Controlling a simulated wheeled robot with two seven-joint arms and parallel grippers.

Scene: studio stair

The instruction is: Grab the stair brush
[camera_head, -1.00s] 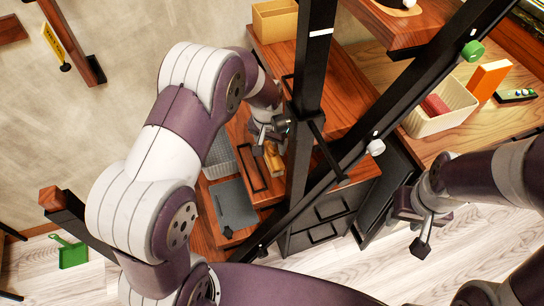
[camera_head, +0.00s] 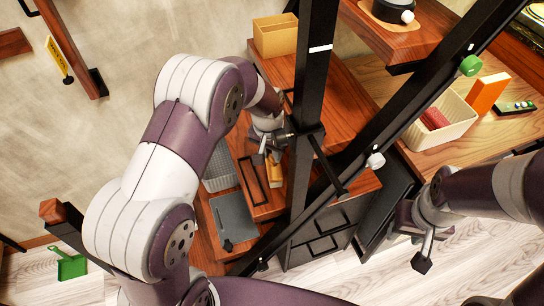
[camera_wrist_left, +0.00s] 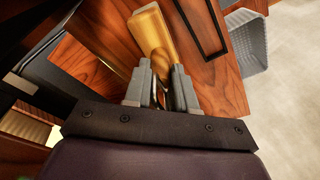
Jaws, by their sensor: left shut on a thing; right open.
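The stair brush, with a wooden yellow-tan body (camera_head: 275,176), lies along a brown wooden stair tread in the head view. It also shows in the left wrist view (camera_wrist_left: 153,36), running away from between the fingers. Part of the brush is hidden by the gripper. My right gripper (camera_head: 424,240) is open and empty at the right, away from the brush.
A black post (camera_head: 313,85) and a slanted black rail (camera_head: 410,105) stand close to my left gripper. A grey perforated basket (camera_head: 218,170) and a dark grey tray (camera_head: 234,218) are beside the brush. A cream bin (camera_head: 455,108) is on the right shelf.

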